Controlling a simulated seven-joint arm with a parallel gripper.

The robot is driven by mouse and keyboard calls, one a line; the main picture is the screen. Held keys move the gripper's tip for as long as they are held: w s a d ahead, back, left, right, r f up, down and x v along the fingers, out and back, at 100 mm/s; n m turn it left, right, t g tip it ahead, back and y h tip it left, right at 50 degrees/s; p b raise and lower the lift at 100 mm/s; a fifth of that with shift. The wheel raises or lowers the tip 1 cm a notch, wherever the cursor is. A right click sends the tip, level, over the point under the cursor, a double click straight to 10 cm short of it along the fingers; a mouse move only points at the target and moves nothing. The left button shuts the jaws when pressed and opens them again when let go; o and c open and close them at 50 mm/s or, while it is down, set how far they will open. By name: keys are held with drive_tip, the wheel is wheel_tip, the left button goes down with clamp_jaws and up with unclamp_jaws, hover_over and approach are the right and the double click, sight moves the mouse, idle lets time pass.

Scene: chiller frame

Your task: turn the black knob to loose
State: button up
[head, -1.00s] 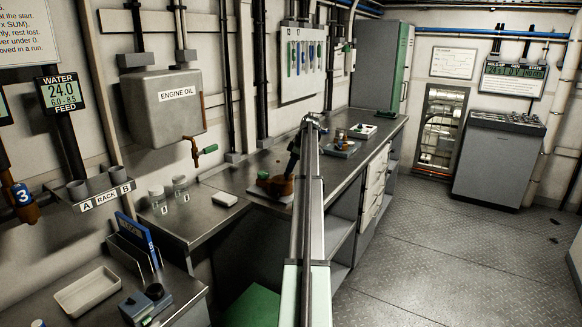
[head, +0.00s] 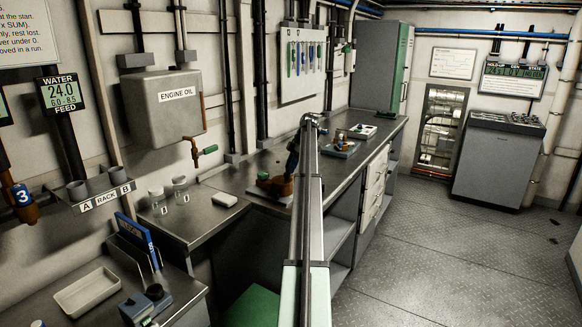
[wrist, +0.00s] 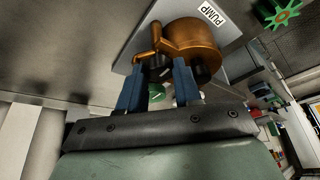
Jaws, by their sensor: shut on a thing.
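The copper-brown pump (wrist: 193,42) sits on a light plate labelled PUMP in the wrist view. It also shows on the bench in the head view (head: 270,185), partly behind my arm. The black knob (wrist: 158,71) is on the pump's near side, between my fingertips and mostly covered by them. My gripper (wrist: 157,73) has blue fingers and is shut on the black knob. In the head view my gripper (head: 292,160) is a small dark blue shape at the pump. The knob's marking cannot be read.
A green disc with a pale mark (wrist: 158,96) shows between my fingers. A green star-shaped handwheel (wrist: 281,14) lies beyond the pump. On the bench, a tray with small parts (head: 342,148) stands behind my arm. The bench left of the pump is mostly clear.

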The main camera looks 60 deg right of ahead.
drive_tip(key=o, duration=1)
drive_tip(key=shift+o, duration=0.2)
drive_tip(key=shift+a+m, duration=0.1)
drive_tip(key=shift+m, duration=0.2)
